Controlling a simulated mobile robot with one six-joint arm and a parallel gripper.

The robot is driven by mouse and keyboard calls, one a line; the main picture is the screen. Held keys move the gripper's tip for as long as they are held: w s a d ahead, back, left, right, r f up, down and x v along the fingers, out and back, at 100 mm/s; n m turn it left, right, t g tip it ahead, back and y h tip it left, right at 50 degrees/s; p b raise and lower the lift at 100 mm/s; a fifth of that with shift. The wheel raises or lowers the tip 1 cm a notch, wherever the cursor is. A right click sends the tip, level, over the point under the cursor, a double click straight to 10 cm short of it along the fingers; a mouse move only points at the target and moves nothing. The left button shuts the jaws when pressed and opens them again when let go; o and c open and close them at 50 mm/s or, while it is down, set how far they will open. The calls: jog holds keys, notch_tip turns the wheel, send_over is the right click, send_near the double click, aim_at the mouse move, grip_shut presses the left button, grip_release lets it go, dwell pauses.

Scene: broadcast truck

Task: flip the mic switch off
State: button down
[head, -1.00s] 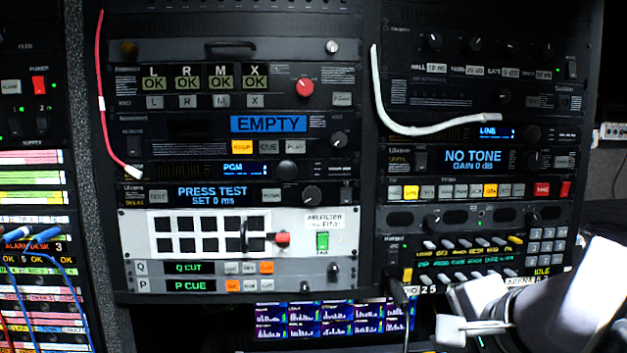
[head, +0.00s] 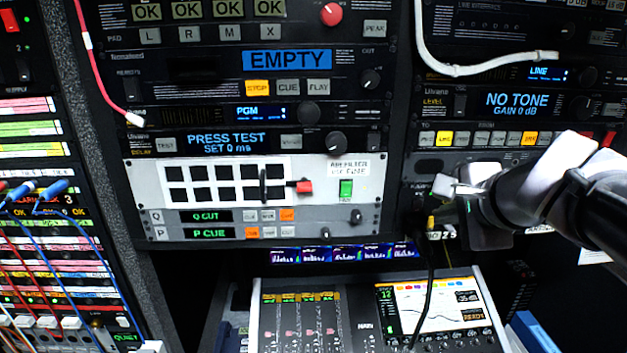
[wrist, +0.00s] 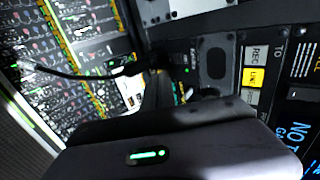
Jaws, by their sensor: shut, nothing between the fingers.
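My gripper (head: 445,187) is in front of the lower part of the right rack, at the left end of the intercom panel (head: 420,188). Its light fingers are together and empty. The gripper and arm cover most of the intercom panel. I cannot make out a mic switch label or which way its lever points. A black plug (head: 413,226) with a hanging cable sits just below and left of the fingers; whether the fingers touch the panel is unclear.
A white cable (head: 440,62) loops higher up. A mixer desk (head: 350,315) stands below, with the black cable hanging over it. Blue patch cords (head: 40,193) are at the left.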

aim_at(420, 202)
jog(key=x, duration=0.4)
jog(key=w, duration=0.1)
jog(key=w+p, duration=0.1)
jog(key=shift+w+r, duration=0.35)
jog(key=shift+w, duration=0.6)
jog(key=shift+w+r+p, duration=0.35)
jog(key=shift+p, duration=0.2)
jog(key=shift+f, duration=0.2)
jog(key=shift+w+r+p, duration=0.1)
jog(key=shift+r+p, duration=0.25)
jog(key=shift+r, duration=0.55)
